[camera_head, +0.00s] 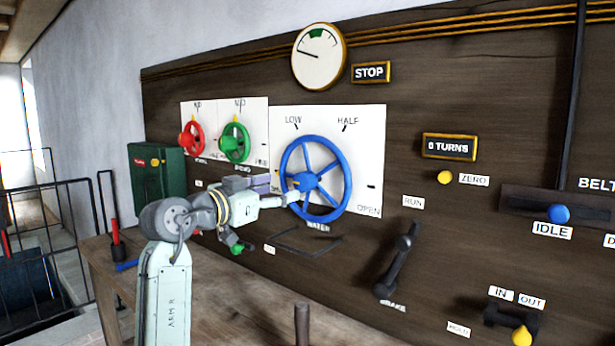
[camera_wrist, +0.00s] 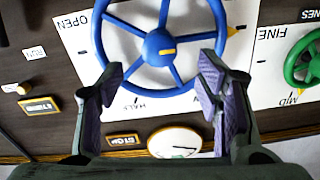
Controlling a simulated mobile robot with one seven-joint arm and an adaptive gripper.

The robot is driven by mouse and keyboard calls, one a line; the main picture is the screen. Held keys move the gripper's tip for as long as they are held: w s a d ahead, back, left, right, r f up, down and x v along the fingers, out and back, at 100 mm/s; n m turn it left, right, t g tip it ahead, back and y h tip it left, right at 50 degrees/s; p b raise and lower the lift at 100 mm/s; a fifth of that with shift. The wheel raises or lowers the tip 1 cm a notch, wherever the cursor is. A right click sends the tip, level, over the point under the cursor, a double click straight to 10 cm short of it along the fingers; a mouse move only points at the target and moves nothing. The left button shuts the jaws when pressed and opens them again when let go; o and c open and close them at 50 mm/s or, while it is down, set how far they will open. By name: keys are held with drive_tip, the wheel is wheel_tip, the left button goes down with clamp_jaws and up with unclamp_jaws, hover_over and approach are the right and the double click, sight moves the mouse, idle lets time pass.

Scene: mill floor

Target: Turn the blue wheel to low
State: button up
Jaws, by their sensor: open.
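The blue wheel (camera_head: 343,182) is mounted on a white plate (camera_head: 372,135) marked LOW, HALF and OPEN, with WATER written below. In the wrist view the blue wheel (camera_wrist: 158,47) fills the upper middle, seen roughly upside down, and a yellow pointer (camera_wrist: 236,30) sticks out from its right rim. That is the wheel's left side in the head view, away from HALF and OPEN. My gripper (camera_head: 280,192) is at the wheel's left side. In the wrist view my gripper (camera_wrist: 160,82) is open, its purple-padded fingers apart and empty before the wheel. Contact cannot be told; LOW is hidden there.
A green wheel (camera_head: 235,142) and a red wheel (camera_head: 191,139) are left of the blue one. A round gauge (camera_head: 319,56) is above. A black brake lever (camera_head: 398,262) stands out at lower right. A wooden bench (camera_head: 235,300) runs below the panel.

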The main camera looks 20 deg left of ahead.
sight(299, 184)
drive_tip(key=p+x, duration=0.3)
drive_tip(key=x, duration=0.6)
drive_tip(key=shift+d+r+p, duration=0.15)
drive_tip(key=shift+p, duration=0.25)
drive_tip(key=shift+w+d, duration=0.1)
drive_tip(key=shift+w, duration=0.4)
drive_tip(key=c, duration=1.2)
drive_tip(key=shift+o, duration=0.2)
